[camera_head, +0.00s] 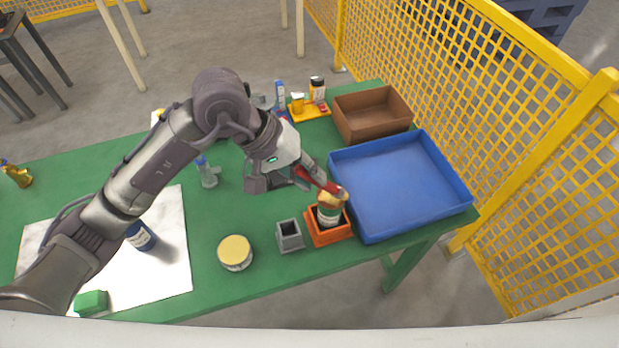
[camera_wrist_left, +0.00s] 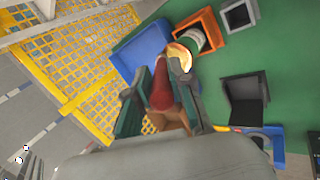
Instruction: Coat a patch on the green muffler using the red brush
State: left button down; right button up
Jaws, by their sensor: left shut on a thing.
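My left gripper (camera_head: 299,176) is shut on the red brush (camera_head: 325,185). The brush's red handle also shows between the fingers in the left wrist view (camera_wrist_left: 161,92). The brush is tilted, with its tip at the mouth of a small labelled jar (camera_head: 328,216). I cannot tell whether the tip is inside the jar or just above it. The jar stands in an orange square holder (camera_head: 317,241). A green block-like piece (camera_head: 91,302), possibly the green muffler, lies on the white sheet (camera_head: 168,277) at the front left, far from the brush. My right gripper is not in view.
A grey square holder (camera_head: 290,236) and a round tin with a yellowish lid (camera_head: 235,252) stand left of the jar. A blue tray (camera_head: 396,231) is close on the right, a brown box (camera_head: 372,113) behind. A dark blue bottle (camera_head: 141,236) lies on the sheet.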

pick_arm(q)
notch_tip(320, 180, up, 2)
jog(key=shift+r, duration=0.1)
jog(key=shift+r+p, duration=0.35)
jog(key=shift+r, duration=0.35)
jog(key=shift+w+a+r, duration=0.1)
jog(key=shift+a+r, duration=0.05)
jog(key=shift+r, duration=0.55)
jog(key=shift+r+p, duration=0.35)
jog(key=shift+r, duration=1.25)
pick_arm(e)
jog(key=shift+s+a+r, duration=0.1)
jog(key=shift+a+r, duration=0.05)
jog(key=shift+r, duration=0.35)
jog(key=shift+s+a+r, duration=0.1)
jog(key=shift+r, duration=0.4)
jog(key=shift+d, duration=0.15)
